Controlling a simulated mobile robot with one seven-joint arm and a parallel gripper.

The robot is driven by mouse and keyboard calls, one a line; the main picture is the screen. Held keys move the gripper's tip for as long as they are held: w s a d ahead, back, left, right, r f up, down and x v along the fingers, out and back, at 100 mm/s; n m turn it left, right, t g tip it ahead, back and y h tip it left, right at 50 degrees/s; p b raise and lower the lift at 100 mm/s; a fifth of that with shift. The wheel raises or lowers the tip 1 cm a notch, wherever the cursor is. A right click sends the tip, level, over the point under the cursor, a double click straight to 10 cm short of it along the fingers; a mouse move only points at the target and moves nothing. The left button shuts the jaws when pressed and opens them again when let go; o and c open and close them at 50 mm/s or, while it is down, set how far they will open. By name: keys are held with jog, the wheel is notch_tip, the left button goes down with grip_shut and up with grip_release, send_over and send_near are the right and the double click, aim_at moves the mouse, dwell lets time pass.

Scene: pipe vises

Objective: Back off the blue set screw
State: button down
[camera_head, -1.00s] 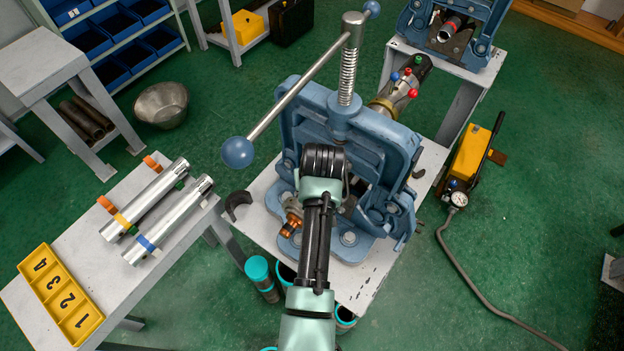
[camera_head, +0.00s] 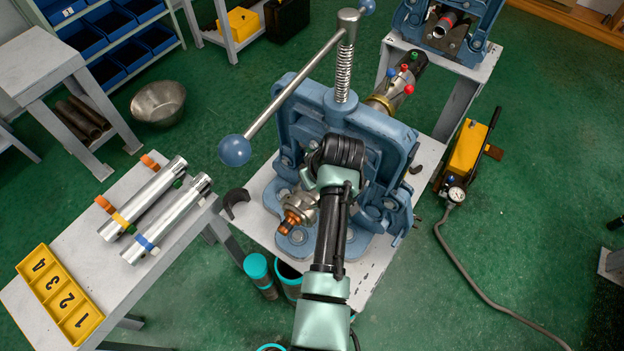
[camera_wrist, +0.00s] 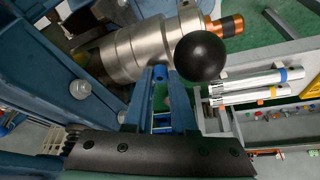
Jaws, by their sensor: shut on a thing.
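In the wrist view, a bright blue piece, which I take as the blue set screw (camera_wrist: 160,73), shows between my fingertips at the side of a steel cylindrical fitting (camera_wrist: 128,50). My gripper (camera_wrist: 161,76) is shut on it. How far the screw stands out of the fitting cannot be told. The fitting has an orange-brown end; in the head view this end (camera_head: 291,221) shows low in the blue pipe vise (camera_head: 372,122). There my wrist hides the fingers and the screw. A black ball (camera_wrist: 200,55) sits close right of the fingertips.
The vise's long handle, with a blue ball (camera_head: 235,150), reaches left above its bench. Steel pipes (camera_head: 140,200) and a yellow numbered tray (camera_head: 60,295) lie on the left table. Colored knobs (camera_head: 407,80) stand on a fitting behind the vise. A yellow pump (camera_head: 468,147) is at right.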

jog(key=shift+s+f, duration=0.1)
jog(key=c, duration=0.7)
grip_release()
jog(key=shift+c, duration=0.2)
jog(key=shift+r, duration=0.2)
jog(key=b+v, duration=0.1)
jog(key=v, duration=1.1)
jog(key=shift+r+b, duration=0.3)
jog(key=shift+s+d+f, duration=0.1)
